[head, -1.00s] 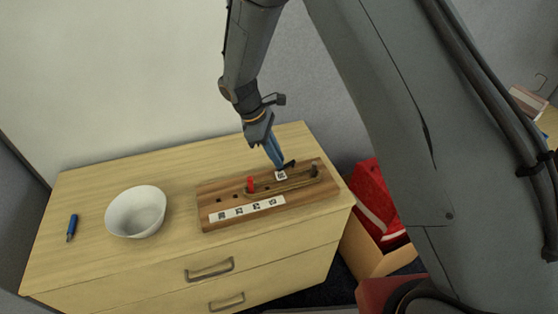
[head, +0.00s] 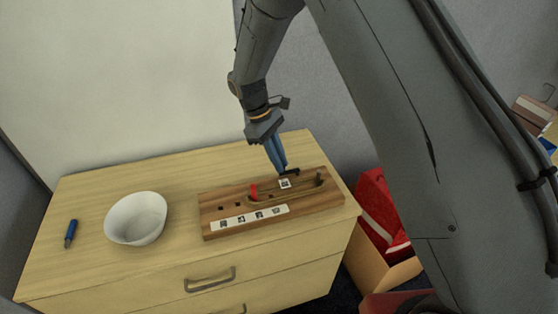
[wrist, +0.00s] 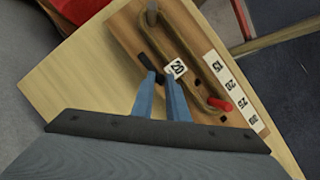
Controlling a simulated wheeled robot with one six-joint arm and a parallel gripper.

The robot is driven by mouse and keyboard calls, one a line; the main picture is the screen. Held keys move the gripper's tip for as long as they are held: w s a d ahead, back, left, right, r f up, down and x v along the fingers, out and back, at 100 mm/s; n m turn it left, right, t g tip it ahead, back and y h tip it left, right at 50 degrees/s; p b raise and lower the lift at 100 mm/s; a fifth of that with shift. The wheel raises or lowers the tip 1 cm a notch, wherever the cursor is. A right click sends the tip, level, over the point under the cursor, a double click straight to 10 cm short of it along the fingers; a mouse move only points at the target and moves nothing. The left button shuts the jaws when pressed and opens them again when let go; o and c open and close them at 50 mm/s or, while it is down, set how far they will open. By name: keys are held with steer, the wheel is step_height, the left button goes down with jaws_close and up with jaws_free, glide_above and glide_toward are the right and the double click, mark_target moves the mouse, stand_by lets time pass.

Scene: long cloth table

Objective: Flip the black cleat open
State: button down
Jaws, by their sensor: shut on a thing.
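The black cleat (head: 292,172) is a small dark bar at the back edge of a wooden board (head: 215,200), near a white numbered tag (head: 285,183). My gripper (head: 281,170) points down at it with blue fingers. In the wrist view, the cleat (wrist: 149,63) slants away from the fingertips, and its near end lies between them. My gripper (wrist: 163,77) is shut on the cleat. The fingers partly hide that near end. A tan cord or loop (wrist: 190,55) runs beside the tag between a grey post (wrist: 152,14) and a red peg (wrist: 220,104).
The board lies on a wooden drawer cabinet (head: 100,195). A white bowl (head: 136,219) and a blue marker (head: 71,233) are at left. A box with red cloth (head: 380,215) stands on the floor at right.

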steer(key=c, duration=1.7)
jaws_free()
steer(key=shift+c, duration=0.2)
steer(key=shift+w+r, duration=0.1)
steer(key=b+v, duration=0.2)
steer(key=v, duration=0.5)
steer(key=shift+r, duration=0.3)
steer(key=shift+a, duration=0.1)
steer(key=s+d+r+m+t+y, duration=0.1)
steer(key=s+d+m+t+y, duration=0.2)
steer(key=s+d+m, duration=0.9)
steer(key=s+d+y, duration=0.1)
steer(key=s+d, duration=0.7)
steer(key=shift+s+d+r, duration=0.2)
steer(key=shift+s+r, duration=0.15)
steer(key=shift+r, duration=0.05)
